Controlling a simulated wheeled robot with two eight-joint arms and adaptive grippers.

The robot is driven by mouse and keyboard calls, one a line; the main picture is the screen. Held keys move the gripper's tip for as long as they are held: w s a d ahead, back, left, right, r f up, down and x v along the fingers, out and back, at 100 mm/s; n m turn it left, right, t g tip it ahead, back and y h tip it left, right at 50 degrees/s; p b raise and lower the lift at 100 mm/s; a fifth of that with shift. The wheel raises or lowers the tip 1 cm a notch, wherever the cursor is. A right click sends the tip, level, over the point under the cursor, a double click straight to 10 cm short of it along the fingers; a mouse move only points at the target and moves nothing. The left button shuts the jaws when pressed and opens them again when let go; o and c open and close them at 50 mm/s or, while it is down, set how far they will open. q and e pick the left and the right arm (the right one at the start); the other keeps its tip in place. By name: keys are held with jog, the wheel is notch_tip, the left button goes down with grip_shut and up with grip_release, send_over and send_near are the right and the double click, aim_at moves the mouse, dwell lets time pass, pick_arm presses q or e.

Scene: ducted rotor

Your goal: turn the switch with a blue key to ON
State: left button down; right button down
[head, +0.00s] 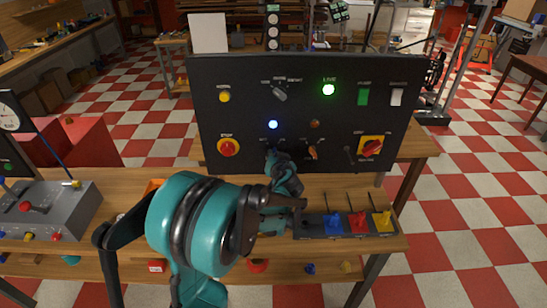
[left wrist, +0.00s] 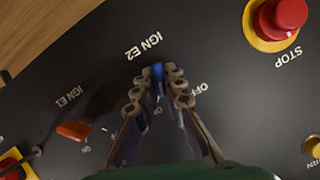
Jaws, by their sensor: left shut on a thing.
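The dark control panel (head: 240,90) stands upright on the table. My left gripper (head: 272,153) reaches up to its lower middle, below a lit blue lamp (head: 273,124), and covers the switch there. In the left wrist view the panel is upside down, and my left gripper (left wrist: 158,88) is shut on the blue key (left wrist: 158,71) by the label IGN E2. An OFF label shows beside the fingers; another label between them is partly hidden. Which way the key points is hard to tell. The neighbouring IGN E1 switch has an orange key (left wrist: 73,130). My right gripper is out of view.
A red stop button (head: 229,148) on yellow is left of the gripper. A red-and-yellow rotary switch (head: 371,147) is at the lower right. A green lamp (head: 328,90) is lit. A tray (head: 309,233) with blue, red and yellow pieces lies before the panel.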

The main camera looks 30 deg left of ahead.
pick_arm(q)
jog(key=shift+f+m+g+y+b, duration=0.1)
jog(key=shift+m+g+y+b, duration=0.2)
jog(key=shift+m+y+b, duration=0.6)
jog(key=shift+m, duration=0.5)
jog(key=c, duration=1.6)
grip_release()
jog(key=shift+d, duration=0.15)
jog(key=v, duration=1.1)
jog(key=shift+s+d, duration=0.2)
jog(key=shift+d, duration=0.15)
